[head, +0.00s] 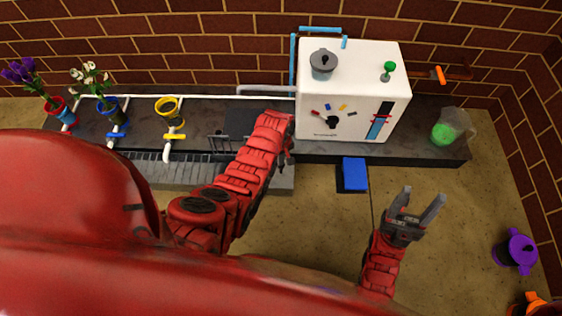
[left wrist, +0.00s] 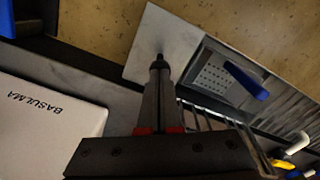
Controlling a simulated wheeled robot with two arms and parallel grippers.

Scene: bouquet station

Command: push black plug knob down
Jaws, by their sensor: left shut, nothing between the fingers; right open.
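In the left wrist view, a small black knob (left wrist: 158,58) stands on a light grey metal plate (left wrist: 180,33). The shut, empty fingers of my left gripper (left wrist: 160,72) are right at the knob and partly cover it. I cannot tell whether they touch it. In the head view, my left gripper (head: 283,162) points down at the counter's front edge, left of the white machine, and the knob cannot be made out there. My right gripper (head: 421,201) is open and empty, over the floor in front of the counter.
The white machine (head: 351,65) stands on the dark counter (head: 415,150). A blue pedal (head: 354,172) is below it. A blue-handled part (left wrist: 245,80) lies in a recess beside the plate. Flower pots, pipes and a green-filled jug (head: 450,127) line the counter.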

